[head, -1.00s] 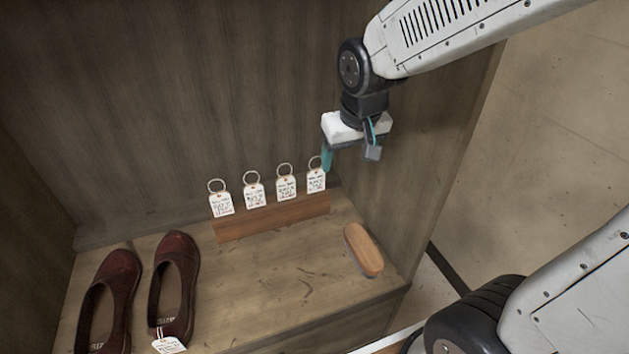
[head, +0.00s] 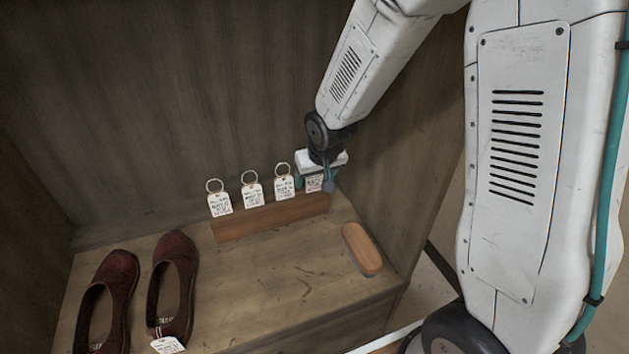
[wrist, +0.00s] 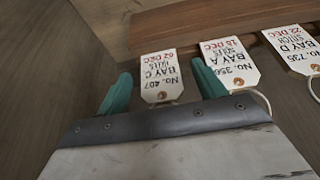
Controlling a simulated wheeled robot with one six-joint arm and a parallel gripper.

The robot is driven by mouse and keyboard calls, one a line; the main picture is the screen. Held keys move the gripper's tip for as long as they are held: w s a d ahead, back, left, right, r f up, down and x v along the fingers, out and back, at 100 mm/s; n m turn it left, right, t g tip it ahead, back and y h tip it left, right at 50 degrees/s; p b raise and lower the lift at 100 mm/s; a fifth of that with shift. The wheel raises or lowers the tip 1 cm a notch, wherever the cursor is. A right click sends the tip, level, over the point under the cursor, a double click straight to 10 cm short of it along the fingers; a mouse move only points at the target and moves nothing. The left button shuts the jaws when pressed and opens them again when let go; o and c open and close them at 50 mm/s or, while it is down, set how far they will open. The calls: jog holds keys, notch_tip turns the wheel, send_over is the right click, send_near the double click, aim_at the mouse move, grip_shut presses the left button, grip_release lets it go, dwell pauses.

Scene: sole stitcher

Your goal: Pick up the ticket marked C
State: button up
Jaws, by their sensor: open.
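The ticket marked C (wrist: 161,73) is a white tag reading "BAY C", upside down in the wrist view. It is the rightmost ticket (head: 314,184) on the wooden holder (head: 270,217) in the head view, where my gripper covers its ring and upper part. My gripper (wrist: 163,72) is open, with one teal finger on each side of this ticket. In the head view my gripper (head: 316,178) is over the holder's right end.
The ticket marked D (wrist: 296,48) and one more ticket (head: 220,204) stand farther along the holder. A wooden brush-like block (head: 362,249) lies right of the holder. Dark red shoes (head: 172,285) with a tag (head: 167,345) stand at left. Cabinet walls are close behind and right.

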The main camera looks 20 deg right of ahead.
jog(key=shift+w+f, duration=0.15)
jog(key=shift+f, duration=0.25)
jog(key=shift+c, duration=0.3)
jog(key=c, duration=1)
jog(key=shift+r, duration=0.1)
